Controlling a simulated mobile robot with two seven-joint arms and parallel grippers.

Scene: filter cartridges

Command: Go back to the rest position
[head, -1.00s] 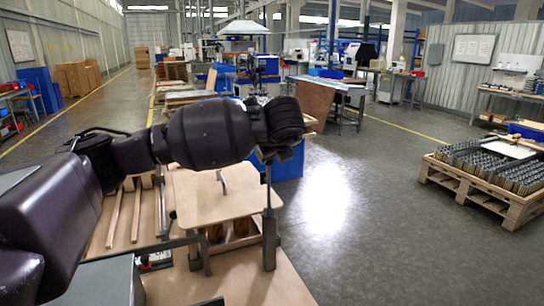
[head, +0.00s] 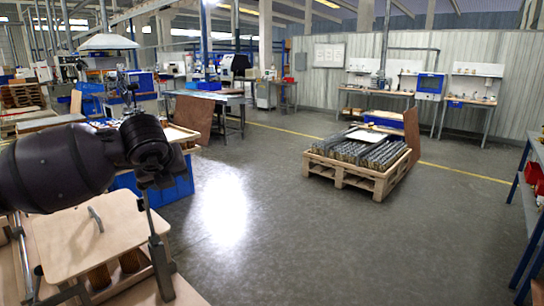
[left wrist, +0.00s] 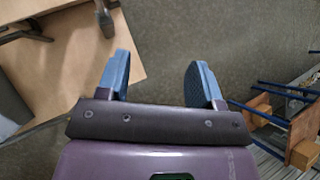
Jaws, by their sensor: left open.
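My left arm comes in from the left in the head view, its dark wrist above a light wooden board. The hand below that wrist is hard to make out there. In the left wrist view my left gripper (left wrist: 158,64) is open, its two blue fingers wide apart with only grey floor seen between them. It holds nothing. My right gripper is in neither view.
The wooden board (head: 75,240) stands raised at lower left, beside a blue bin (head: 178,187). A wooden pallet (head: 345,176) carries rows of grey parts. A blue-framed shelf (head: 530,215) stands far right. Floor between is clear.

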